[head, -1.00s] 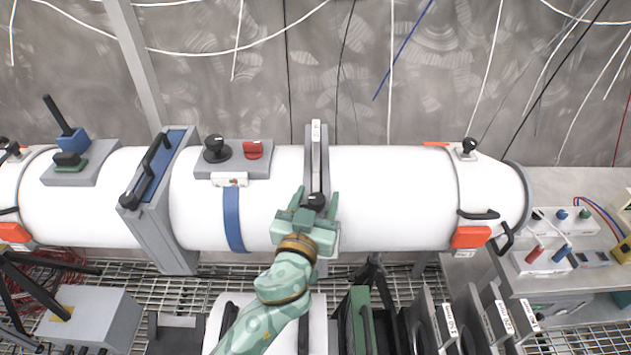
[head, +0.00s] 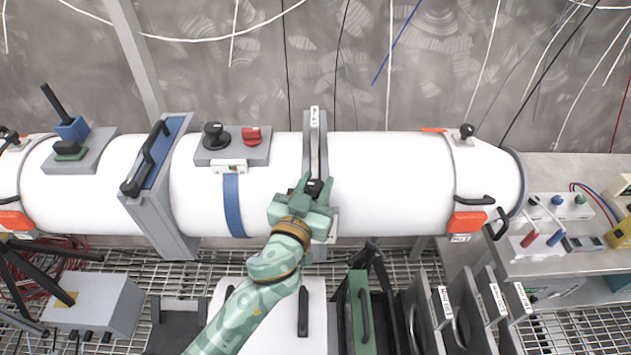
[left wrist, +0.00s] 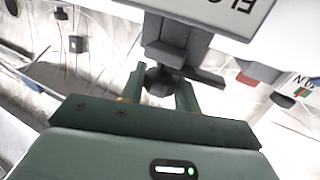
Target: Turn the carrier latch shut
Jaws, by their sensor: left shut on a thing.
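A white horizontal tube (head: 385,185) carries a grey upright band (head: 315,150) near its middle. A small black knob, seemingly the carrier latch's handle (head: 315,187), sits on the front of this band. My left gripper (head: 314,184) is at the knob, with its green fingers shut on either side of it. In the left wrist view the dark round knob (left wrist: 158,80) is between the two fingertips, below a grey block and arm (left wrist: 175,45). The fingers partly hide the knob in the head view. My right gripper is not in view.
A grey panel with a black dial (head: 214,136) and a red switch (head: 251,135) is on the tube to the left. Further left is a blue-faced gate (head: 160,180) with a black handle. Black-handled panels (head: 365,320) stand below. A bench (head: 560,260) is at right.

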